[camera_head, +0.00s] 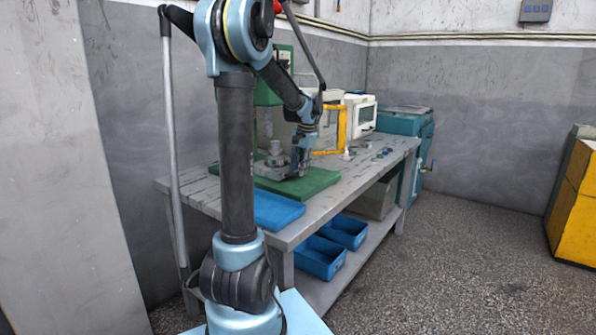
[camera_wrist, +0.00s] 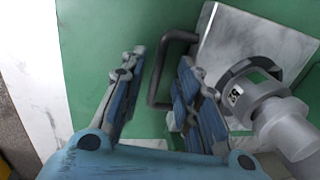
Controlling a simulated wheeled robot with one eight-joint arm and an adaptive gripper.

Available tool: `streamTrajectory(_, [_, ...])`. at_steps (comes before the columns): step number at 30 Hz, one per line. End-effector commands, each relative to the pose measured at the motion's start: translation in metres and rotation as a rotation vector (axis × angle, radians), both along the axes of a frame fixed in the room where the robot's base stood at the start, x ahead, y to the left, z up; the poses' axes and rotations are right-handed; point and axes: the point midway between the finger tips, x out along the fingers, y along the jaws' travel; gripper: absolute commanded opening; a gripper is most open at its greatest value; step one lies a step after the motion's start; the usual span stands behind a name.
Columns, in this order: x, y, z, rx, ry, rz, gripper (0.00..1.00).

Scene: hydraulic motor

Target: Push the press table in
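The press table shows in the wrist view as a grey metal plate (camera_wrist: 225,50) with a dark U-shaped handle (camera_wrist: 153,85) on its left side. It lies on the green press base (camera_wrist: 90,30), which also shows in the head view (camera_head: 318,181). A grey cylindrical motor part (camera_wrist: 290,128) with a forked end sits on the plate. My gripper (camera_wrist: 160,58) is open, with its blue fingers on either side of the handle. I cannot tell whether they touch it. In the head view my gripper (camera_head: 298,168) is low over the base, and the handle is hidden.
The green press column (camera_head: 262,95) stands behind my arm. A blue tray (camera_head: 277,210) lies at the workbench's (camera_head: 350,180) front left. Blue bins (camera_head: 320,258) stand on the lower shelf. A yellow-framed guard (camera_head: 341,125) and white box (camera_head: 361,113) stand farther back.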

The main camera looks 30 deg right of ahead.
Motion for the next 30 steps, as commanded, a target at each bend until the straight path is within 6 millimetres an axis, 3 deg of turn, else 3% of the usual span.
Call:
streamTrajectory(13, [0.002, 0.001, -0.01, 0.0, 0.0, 0.0, 0.3])
streamTrajectory(17, [0.002, 0.001, -0.01, 0.0, 0.0, 0.0, 0.03])
streamTrajectory(18, [0.002, 0.001, -0.01, 0.0, 0.0, 0.0, 0.0])
streamTrajectory(26, [0.004, 0.002, -0.01, 0.0, 0.0, 0.001, 0.0])
streamTrajectory(30, [0.018, 0.007, -0.01, 0.001, -0.001, 0.003, 0.0])
